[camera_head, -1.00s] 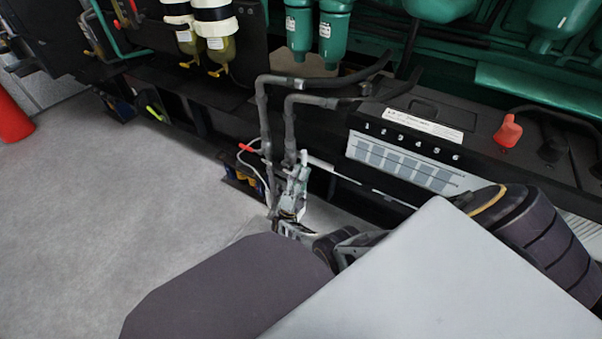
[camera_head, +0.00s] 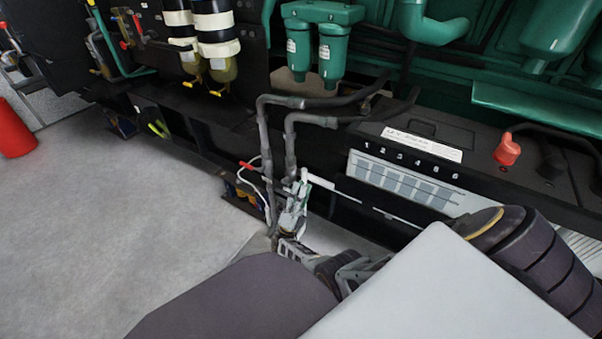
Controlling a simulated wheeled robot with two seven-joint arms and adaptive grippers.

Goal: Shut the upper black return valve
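Two dark pipes (camera_head: 264,135) come forward from the engine, bend and run down side by side in the middle of the view. A small red lever (camera_head: 248,165) sticks out to the left from the left pipe. My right gripper (camera_head: 298,200) is low at the right pipe (camera_head: 291,145), close to it. I cannot tell whether it touches the pipe or a valve there. Its fingers are small and overlap the pipes, so their opening is unclear. No valve clearly marked as the upper black return valve can be made out. My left gripper is out of view.
A black ledge with a numbered panel (camera_head: 405,183) and a red knob (camera_head: 507,150) lies to the right. Green filters (camera_head: 333,55) hang above. A red cone (camera_head: 14,130) stands at far left. The grey floor (camera_head: 120,220) at left is clear.

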